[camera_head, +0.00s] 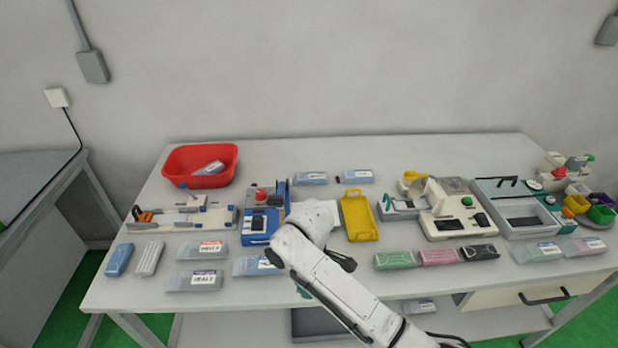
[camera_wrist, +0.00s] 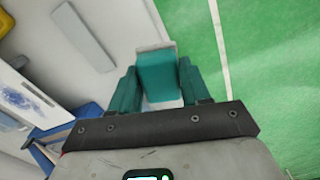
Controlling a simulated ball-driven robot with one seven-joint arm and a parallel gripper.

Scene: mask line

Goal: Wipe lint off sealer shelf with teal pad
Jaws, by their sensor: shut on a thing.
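My gripper (camera_wrist: 158,80) is shut on a teal pad (camera_wrist: 157,75), which sits between its two dark teal fingers in the wrist view. A pale edge shows at the pad's far end. In the head view my arm hides most of the gripper; a bit of teal (camera_head: 304,293) shows below the arm at the table's front edge. A blue machine (camera_head: 258,222) with a red knob and a cream machine (camera_head: 450,212) with a green button stand on the table; I cannot tell which is the sealer. No lint can be made out.
On the white table (camera_head: 300,165) stand a red basket (camera_head: 187,168), a yellow tray (camera_head: 357,217), a clear-lidded device (camera_head: 520,212) and several labelled packs along the front. Green, pink and black packs (camera_head: 437,257) lie right of my arm. Green floor (camera_wrist: 265,75) fills the wrist view's right.

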